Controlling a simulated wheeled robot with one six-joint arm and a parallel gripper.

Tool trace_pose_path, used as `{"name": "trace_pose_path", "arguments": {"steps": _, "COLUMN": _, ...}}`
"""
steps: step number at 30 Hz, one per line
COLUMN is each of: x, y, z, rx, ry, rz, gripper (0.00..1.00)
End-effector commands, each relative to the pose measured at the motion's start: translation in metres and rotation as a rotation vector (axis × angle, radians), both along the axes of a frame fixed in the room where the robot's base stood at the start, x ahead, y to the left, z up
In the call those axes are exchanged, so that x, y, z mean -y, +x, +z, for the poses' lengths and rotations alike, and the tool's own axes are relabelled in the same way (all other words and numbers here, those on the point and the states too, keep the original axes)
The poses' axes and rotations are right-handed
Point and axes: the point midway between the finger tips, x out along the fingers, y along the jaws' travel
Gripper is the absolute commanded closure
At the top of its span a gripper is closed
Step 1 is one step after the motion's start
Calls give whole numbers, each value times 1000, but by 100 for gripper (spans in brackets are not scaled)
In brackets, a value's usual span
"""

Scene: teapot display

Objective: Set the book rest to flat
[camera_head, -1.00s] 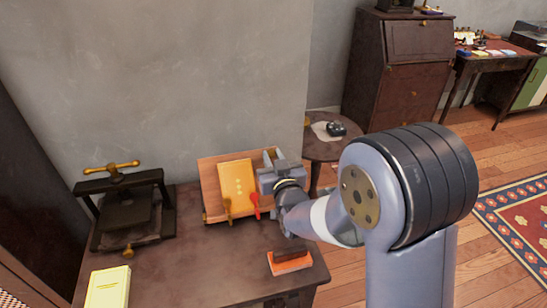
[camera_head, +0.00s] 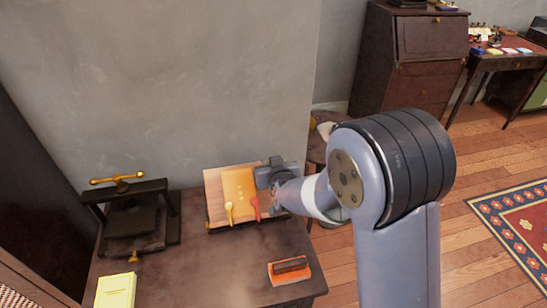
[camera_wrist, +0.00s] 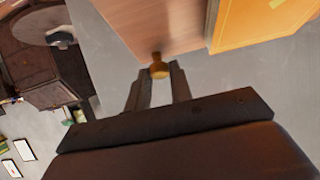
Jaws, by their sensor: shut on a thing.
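The book rest (camera_head: 213,188) is a wooden board standing tilted on the dark table, leaning back toward the wall. An orange-yellow book (camera_head: 240,186) lies on it, with a yellow clip-like piece (camera_head: 229,212) and a red one (camera_head: 255,207) at its lower edge. My gripper (camera_head: 263,178) is at the board's right edge. In the wrist view, the gripper fingers (camera_wrist: 157,85) are on either side of a brass knob (camera_wrist: 158,68) at the edge of the board (camera_wrist: 165,25) and shut on it. My wrist hides the rest's right side in the head view.
A dark press (camera_head: 132,215) with a brass handle stands at the left. A pale yellow book (camera_head: 115,291) lies at front left. A red-orange block (camera_head: 290,275) with a dark top lies at front right. The table's middle is clear. A round side table is partly hidden behind my arm.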

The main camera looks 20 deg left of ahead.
Motion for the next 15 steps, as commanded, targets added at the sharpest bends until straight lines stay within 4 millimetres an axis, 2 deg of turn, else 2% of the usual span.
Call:
{"name": "trace_pose_path", "arguments": {"steps": 4, "x": -4, "y": 7, "z": -2, "rx": -64, "ry": -39, "rz": 0, "gripper": 100}}
{"name": "trace_pose_path", "arguments": {"steps": 15, "x": -12, "y": 20, "z": -24, "rx": -214, "ry": -130, "rz": 0, "gripper": 100}}
